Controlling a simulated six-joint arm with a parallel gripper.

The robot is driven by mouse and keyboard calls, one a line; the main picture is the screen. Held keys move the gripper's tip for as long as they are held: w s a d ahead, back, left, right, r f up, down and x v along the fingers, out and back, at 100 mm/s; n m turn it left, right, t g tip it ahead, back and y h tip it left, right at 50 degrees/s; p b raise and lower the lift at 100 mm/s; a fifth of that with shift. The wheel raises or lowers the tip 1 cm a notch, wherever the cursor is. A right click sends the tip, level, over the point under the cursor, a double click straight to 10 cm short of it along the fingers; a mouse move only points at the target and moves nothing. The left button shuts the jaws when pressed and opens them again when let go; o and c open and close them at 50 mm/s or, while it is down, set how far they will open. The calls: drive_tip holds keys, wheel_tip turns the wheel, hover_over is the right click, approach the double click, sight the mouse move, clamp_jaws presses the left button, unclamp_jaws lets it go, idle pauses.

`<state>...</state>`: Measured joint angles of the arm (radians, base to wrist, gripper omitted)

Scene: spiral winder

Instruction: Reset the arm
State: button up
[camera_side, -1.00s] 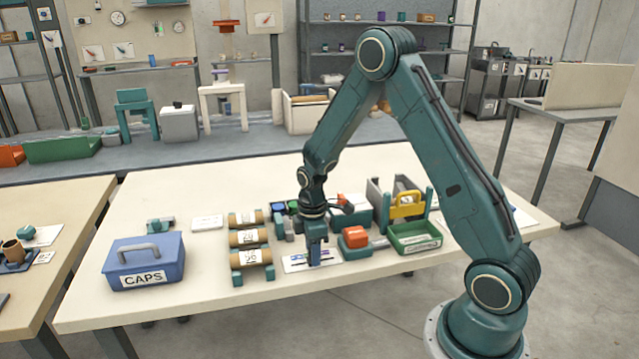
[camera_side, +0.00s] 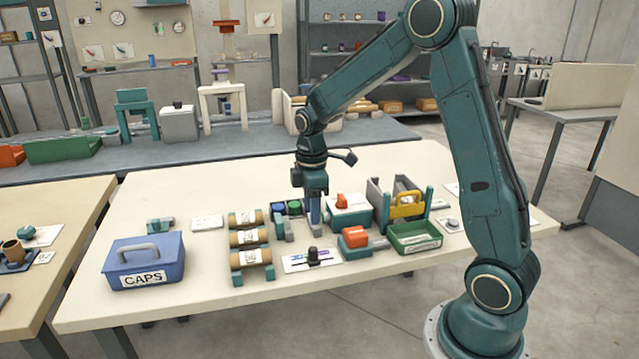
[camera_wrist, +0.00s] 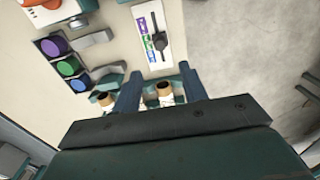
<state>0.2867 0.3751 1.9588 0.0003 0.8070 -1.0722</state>
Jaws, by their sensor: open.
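My gripper (camera_side: 313,220) hangs over the middle of the table, pointing down, in the side view. In the wrist view its two blue-grey fingers (camera_wrist: 160,82) stand apart with nothing between them. A white card (camera_side: 299,263) with coloured strips lies near the table's front edge, and a small dark upright piece (camera_side: 312,256) stands on it. The card (camera_wrist: 147,30) and the dark piece (camera_wrist: 159,42) also show in the wrist view, apart from the fingers.
A blue CAPS box (camera_side: 115,262) is at the left, beside labelled brown rolls (camera_side: 247,257) in a rack. A green tray (camera_side: 415,238), a yellow-handled fixture (camera_side: 407,206) and a red-topped block (camera_side: 355,237) stand to the right. The table's front left corner is clear.

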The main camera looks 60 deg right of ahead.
drive_tip(key=shift+r, duration=0.7)
drive_tip(key=shift+r, duration=0.1)
drive_tip(key=s+a+r+m+t, duration=0.35)
drive_tip(key=s+a+r, duration=0.35)
drive_tip(key=s+r, duration=0.3)
drive_tip(key=s+a+r+m+t, duration=0.1)
drive_tip(key=s+a+m, duration=0.1)
drive_tip(key=s, duration=0.3)
drive_tip(key=s+a+r+m+t, duration=0.1)
drive_tip(key=s+a+r+m, duration=0.1)
drive_tip(key=s, duration=0.4)
drive_tip(key=shift+s+a+r+m, duration=0.15)
drive_tip(key=shift+a+m, duration=0.1)
drive_tip(key=shift+m, duration=0.5)
drive_tip(key=shift+o, duration=0.3)
drive_tip(key=o, duration=0.3)
